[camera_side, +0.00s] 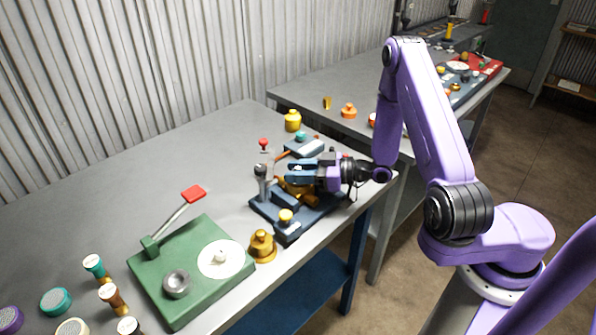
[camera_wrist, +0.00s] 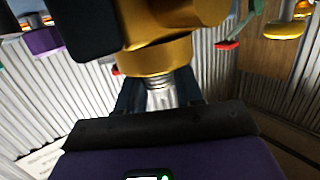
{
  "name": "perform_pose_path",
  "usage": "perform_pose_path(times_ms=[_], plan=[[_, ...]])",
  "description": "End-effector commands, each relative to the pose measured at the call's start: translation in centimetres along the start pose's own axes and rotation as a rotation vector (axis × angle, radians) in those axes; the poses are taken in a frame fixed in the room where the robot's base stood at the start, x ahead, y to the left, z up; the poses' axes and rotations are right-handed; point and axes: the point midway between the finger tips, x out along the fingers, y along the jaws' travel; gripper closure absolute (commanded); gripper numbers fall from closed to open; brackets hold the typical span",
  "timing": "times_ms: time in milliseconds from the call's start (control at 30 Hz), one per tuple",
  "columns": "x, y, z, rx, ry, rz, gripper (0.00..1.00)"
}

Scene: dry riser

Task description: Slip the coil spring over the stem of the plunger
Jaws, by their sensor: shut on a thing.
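My gripper (camera_side: 297,170) reaches in from the right, above the brass valve body (camera_side: 298,191) on the dark blue fixture. In the wrist view my gripper (camera_wrist: 159,94) is shut on the silver coil spring (camera_wrist: 160,98), which shows between the dark fingers. The spring lies close against the brass collar (camera_wrist: 157,57); whether they touch is unclear. The spring is too small to make out in the side view. I cannot pick out the plunger's stem in either view, so I cannot tell whether the spring is around it.
A brass fitting (camera_side: 262,246) and a green fixture (camera_side: 151,272) with a red-handled lever (camera_side: 193,193) are nearer. A yellow pot (camera_side: 292,120) stands behind. The table's back left is clear.

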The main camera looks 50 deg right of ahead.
Motion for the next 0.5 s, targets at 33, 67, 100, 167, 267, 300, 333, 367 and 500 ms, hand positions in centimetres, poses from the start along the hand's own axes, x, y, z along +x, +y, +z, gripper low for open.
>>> perform_pose_path(times_ms=[33, 67, 100, 167, 267, 300, 333, 367, 500], plan=[[0.0, 0.01, -0.02, -0.001, 0.0, 0.0, 0.92], [0.0, 0.01, -0.03, -0.001, 0.0, 0.0, 0.92], [0.0, 0.01, -0.03, -0.001, 0.0, 0.0, 0.92], [0.0, 0.01, -0.02, -0.001, 0.0, 0.0, 0.92], [0.02, 0.03, 0.18, 0.0, 0.0, 0.0, 0.92], [0.04, 0.03, 0.28, 0.0, 0.0, 0.0, 0.92], [0.05, 0.03, 0.31, 0.0, 0.0, 0.0, 0.61], [0.05, 0.03, 0.28, -0.001, 0.0, 0.0, 0.51], [0.05, 0.02, 0.27, -0.001, 0.0, 0.0, 0.38]])
